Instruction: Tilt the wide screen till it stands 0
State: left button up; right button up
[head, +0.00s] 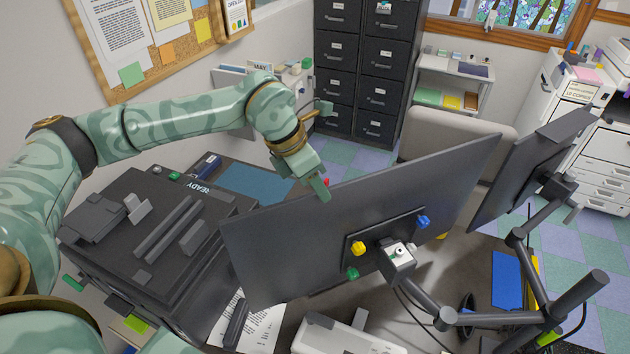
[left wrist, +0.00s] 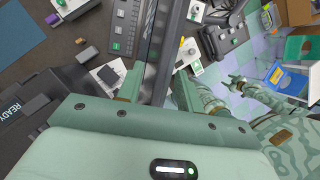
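The wide screen (head: 300,240) shows its dark back in the head view, leaning on its arm mount (head: 397,260). Yellow, blue and green knobs sit around the mount. My left gripper (head: 316,187) is at the screen's upper edge, left of its middle. In the left wrist view the screen (left wrist: 160,62) is a narrow dark band between the fingers of my left gripper (left wrist: 156,88), one on each side, with no clear gap. The screen's front is hidden in the head view. My right gripper (left wrist: 234,82) appears small in the left wrist view; its fingers are unclear.
A second screen (head: 520,165) stands to the right on its own arm. A black machine marked READY (head: 150,235) is on the left. A white device (head: 345,338) and papers (head: 262,325) lie below the wide screen. A grey chair back (head: 455,133) is behind it.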

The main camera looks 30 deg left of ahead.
pick_arm(q)
jog(key=shift+r, duration=0.25)
jog(key=b+v, duration=0.2)
jog(key=v, duration=1.4)
